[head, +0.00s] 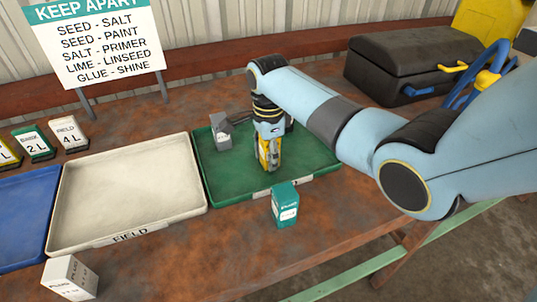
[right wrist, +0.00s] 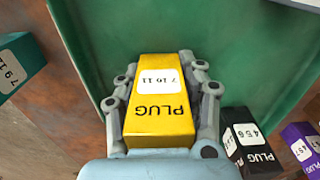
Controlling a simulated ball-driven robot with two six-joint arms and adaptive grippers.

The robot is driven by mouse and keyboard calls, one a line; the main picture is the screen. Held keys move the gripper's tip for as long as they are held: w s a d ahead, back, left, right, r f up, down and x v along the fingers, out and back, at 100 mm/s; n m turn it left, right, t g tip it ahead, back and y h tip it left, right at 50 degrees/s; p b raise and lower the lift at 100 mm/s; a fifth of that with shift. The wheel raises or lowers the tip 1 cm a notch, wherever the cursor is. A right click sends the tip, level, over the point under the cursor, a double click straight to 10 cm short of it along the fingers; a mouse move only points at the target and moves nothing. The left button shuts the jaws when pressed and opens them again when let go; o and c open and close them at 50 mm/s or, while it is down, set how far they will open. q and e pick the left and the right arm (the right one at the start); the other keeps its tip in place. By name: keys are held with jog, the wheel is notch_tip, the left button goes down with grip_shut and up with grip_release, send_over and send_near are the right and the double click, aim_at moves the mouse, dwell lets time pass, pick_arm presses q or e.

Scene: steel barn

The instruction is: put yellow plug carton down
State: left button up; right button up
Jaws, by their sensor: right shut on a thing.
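The yellow plug carton (head: 270,157) is upright in my right gripper (head: 268,138), low over the green tray (head: 315,160) in the head view. I cannot tell whether its base touches the tray floor. In the right wrist view the yellow carton (right wrist: 160,118) shows a white number label and the word PLUG, with the fingers of my right gripper (right wrist: 160,95) closed on both its sides. The green tray (right wrist: 190,25) lies beyond it. My left gripper is not in view.
A dark grey carton (head: 221,135) stands in the tray's back left. A teal carton (head: 285,204) stands before the tray. The wrist view shows black (right wrist: 250,145) and purple (right wrist: 300,148) cartons. A cream tray (head: 130,190) is left; a black case (head: 410,65) is behind.

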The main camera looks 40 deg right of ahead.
jog(key=o, duration=1.2)
jog(key=shift+f, duration=0.15)
jog(key=shift+c, duration=0.2)
notch_tip(320, 180, up, 12)
jog(key=shift+r, duration=0.15)
